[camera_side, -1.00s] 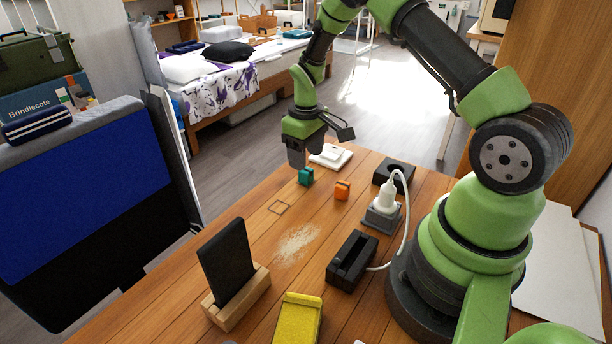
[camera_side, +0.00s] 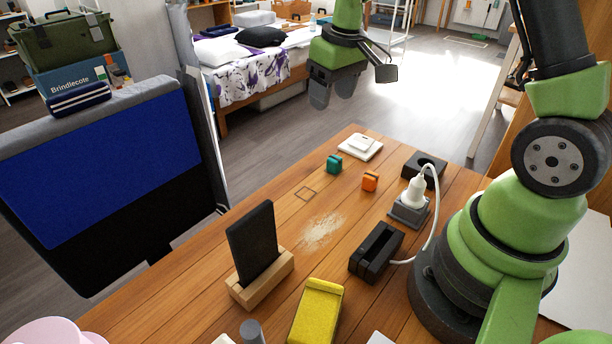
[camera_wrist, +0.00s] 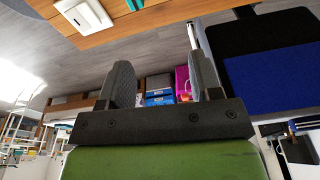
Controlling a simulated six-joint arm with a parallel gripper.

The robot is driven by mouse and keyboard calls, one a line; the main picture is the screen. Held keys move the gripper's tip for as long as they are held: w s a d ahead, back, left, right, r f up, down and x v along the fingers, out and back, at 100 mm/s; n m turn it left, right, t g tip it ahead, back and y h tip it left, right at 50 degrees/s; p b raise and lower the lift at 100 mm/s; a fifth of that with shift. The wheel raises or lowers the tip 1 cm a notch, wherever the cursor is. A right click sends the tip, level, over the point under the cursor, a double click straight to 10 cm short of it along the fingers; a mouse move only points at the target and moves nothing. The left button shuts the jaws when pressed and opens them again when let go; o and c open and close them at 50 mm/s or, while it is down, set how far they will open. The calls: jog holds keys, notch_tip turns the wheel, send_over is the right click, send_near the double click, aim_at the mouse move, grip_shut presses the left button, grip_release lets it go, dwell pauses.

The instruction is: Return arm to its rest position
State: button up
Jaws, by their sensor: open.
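My gripper (camera_side: 334,90) hangs in the air above and beyond the far edge of the wooden table (camera_side: 352,220) in the side view. In the wrist view my gripper (camera_wrist: 165,82) shows two grey fingers spread apart with nothing between them.
A phone (camera_side: 252,242) stands in a wooden holder (camera_side: 262,279). A white plug (camera_side: 414,190) with a cable, a black holder (camera_side: 375,252), a yellow object (camera_side: 317,311) and a white switch (camera_side: 361,147) are on the table. A blue-and-black panel (camera_side: 100,180) stands at left.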

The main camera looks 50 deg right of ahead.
jog(key=s+a+r+m+t, duration=0.25)
jog(key=s+a+r, duration=0.45)
jog(key=r, duration=0.4)
jog(key=s+a+r+t+y, duration=0.1)
jog(key=s+a+t+y, duration=0.1)
jog(key=s, duration=0.9)
jog(key=shift+a+r+t, duration=0.4)
jog(key=shift+a+t, duration=0.05)
jog(key=shift+a, duration=0.35)
